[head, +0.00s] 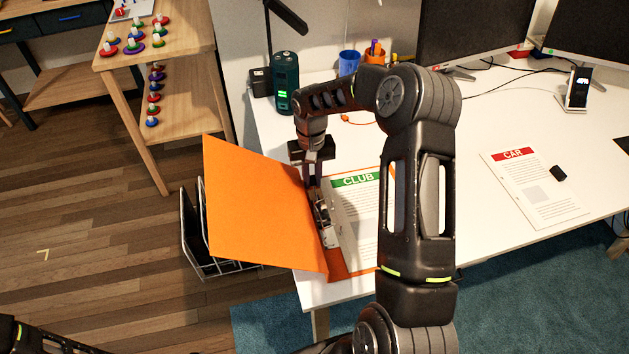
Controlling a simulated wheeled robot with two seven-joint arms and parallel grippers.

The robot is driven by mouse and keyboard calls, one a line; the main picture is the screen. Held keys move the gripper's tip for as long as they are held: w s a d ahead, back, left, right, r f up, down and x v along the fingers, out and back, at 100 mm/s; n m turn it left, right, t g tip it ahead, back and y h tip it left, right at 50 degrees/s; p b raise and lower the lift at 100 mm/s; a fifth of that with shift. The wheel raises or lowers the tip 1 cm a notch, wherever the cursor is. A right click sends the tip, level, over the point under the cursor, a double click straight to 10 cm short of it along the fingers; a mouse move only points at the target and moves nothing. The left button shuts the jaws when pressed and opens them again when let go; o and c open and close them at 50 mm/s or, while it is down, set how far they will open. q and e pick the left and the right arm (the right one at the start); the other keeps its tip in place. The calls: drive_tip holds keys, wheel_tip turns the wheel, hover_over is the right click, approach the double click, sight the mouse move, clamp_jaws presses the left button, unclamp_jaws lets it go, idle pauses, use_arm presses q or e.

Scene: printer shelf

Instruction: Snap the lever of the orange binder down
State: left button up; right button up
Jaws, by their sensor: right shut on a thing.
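The orange binder (255,205) lies open at the left end of the white desk, its left cover raised and tilted beyond the desk edge. Its metal lever mechanism (328,230) runs along the inside, beside a sheet headed CLUB (358,205). My right gripper (316,192) points down over the upper end of the mechanism and is shut on the lever, which is mostly hidden by the fingers. My right arm covers the right part of the binder. My left gripper is out of view.
A dark green cylinder (286,85), a blue cup (349,62) and monitors stand at the back of the desk (480,130). A sheet headed CAR (530,188) lies at the right. A wire rack (192,235) sits below the raised cover.

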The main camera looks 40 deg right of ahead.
drive_tip(key=shift+w+f+g, duration=0.1)
drive_tip(key=shift+f+g, duration=0.05)
drive_tip(key=shift+g, duration=0.25)
drive_tip(key=shift+w+p, duration=0.1)
drive_tip(key=shift+p, duration=0.25)
drive_tip(key=shift+w+d+f+g+y, duration=0.1)
drive_tip(key=shift+f+g+y, duration=0.15)
drive_tip(key=shift+g+y, duration=0.2)
drive_tip(key=shift+w+f+g+y+b, duration=0.15)
drive_tip(key=shift+f+g+y+b, duration=0.2)
drive_tip(key=shift+g, duration=0.5)
drive_tip(key=o, duration=0.6)
